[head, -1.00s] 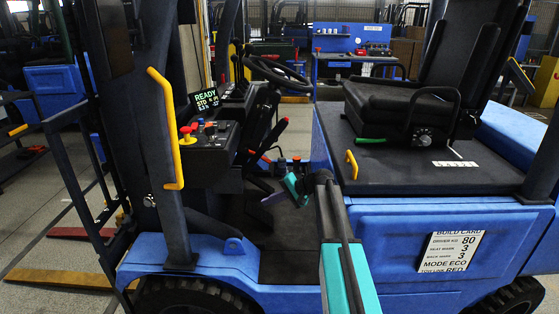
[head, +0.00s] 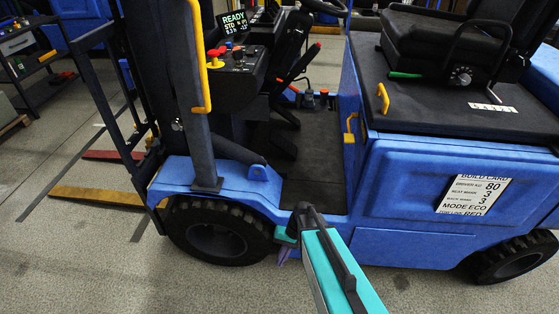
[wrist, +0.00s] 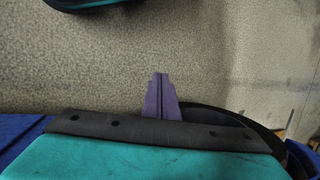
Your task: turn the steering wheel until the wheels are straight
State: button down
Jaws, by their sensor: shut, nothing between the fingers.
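The steering wheel shows only as a piece of its black rim (head: 325,8) at the top edge of the head view; the rest is cut off. The forklift's front wheel (head: 215,232) and rear wheel (head: 515,260) show below its blue body; I cannot tell their exact steering angle. My gripper (head: 283,256) is low beside the front wheel, outside the cab, well below the steering wheel and apart from it. It is mostly hidden by my teal arm. In the wrist view its purple fingers (wrist: 160,92) are together and empty above the grey floor.
The cab opening, with its dark floor (head: 310,185), lies beyond my arm. A yellow grab handle (head: 199,60) on the mast post and the seat base (head: 460,85) flank it. A display (head: 234,24) reads READY. Floor in front is clear.

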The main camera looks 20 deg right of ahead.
jog(key=s+f+n+g+h, duration=0.2)
jog(key=s+f, duration=0.1)
jog(key=s, duration=0.9)
jog(key=s+f+n+g+h, duration=0.1)
jog(key=s+f+n+h, duration=0.1)
jog(key=s, duration=1)
jog(key=shift+d+f+g, duration=0.4)
jog(key=shift+f, duration=0.25)
jog(key=c, duration=1.8)
grip_release()
jog(key=shift+w, duration=0.1)
jog(key=shift+o, duration=0.2)
jog(key=shift+a, duration=0.1)
